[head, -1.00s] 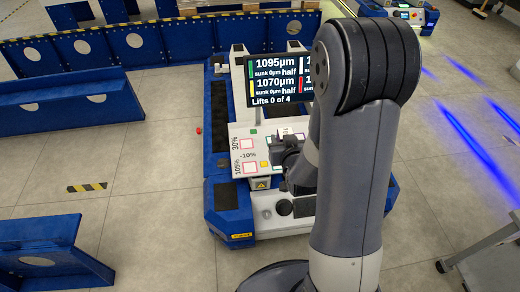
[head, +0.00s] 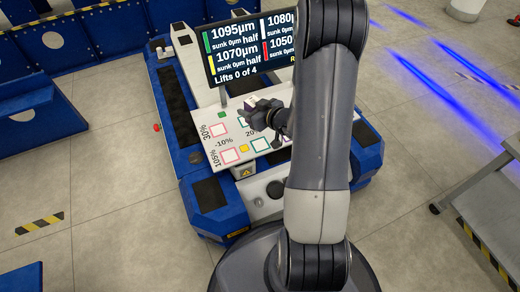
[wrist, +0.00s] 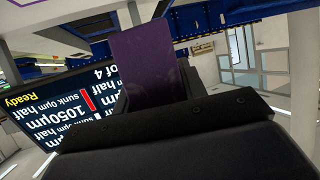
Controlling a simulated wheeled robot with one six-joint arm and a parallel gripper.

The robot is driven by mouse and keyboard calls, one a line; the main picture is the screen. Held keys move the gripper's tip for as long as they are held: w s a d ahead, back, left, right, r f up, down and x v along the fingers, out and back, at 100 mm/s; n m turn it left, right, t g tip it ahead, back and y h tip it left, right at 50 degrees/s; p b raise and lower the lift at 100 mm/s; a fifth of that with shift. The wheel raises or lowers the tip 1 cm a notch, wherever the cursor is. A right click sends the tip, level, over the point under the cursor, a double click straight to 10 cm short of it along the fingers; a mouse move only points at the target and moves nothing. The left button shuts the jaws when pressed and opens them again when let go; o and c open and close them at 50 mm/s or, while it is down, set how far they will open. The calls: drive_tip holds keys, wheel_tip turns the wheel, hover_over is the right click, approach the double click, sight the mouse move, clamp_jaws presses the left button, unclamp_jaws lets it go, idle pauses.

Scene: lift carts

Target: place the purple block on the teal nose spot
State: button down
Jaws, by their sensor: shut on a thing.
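My gripper (head: 267,113) hangs over the white board (head: 207,125) of the blue lift cart (head: 205,190) in the head view. In the wrist view it is shut on the purple block (wrist: 148,60), which stands out beyond the dark jaws. In the head view the block is not clearly seen. My arm hides the right side of the board.
Red-outlined squares (head: 220,130) and small green (head: 221,114) and yellow (head: 243,148) patches mark the board. A display (head: 250,48) reading "Lifts 0 of 4" rises behind it, near the gripper. A grey trolley (head: 480,170) stands at right. Floor left of the cart is mostly clear.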

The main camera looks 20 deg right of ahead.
drive_tip(key=f, duration=0.1)
drive_tip(key=d+f, duration=0.1)
drive_tip(key=f+b, duration=0.1)
drive_tip(key=shift+s+d+n+y, duration=0.25)
drive_tip(key=shift+d+n+y, duration=0.05)
drive_tip(key=shift+d, duration=0.1)
wheel_tip(320, 180, down, 10)
drive_tip(key=b, duration=0.4)
drive_tip(key=shift+r, duration=0.25)
drive_tip(key=shift+f+b, duration=0.2)
drive_tip(key=shift+b, duration=0.1)
drive_tip(key=c, duration=0.8)
unclamp_jaws()
drive_tip(key=shift+c, duration=0.2)
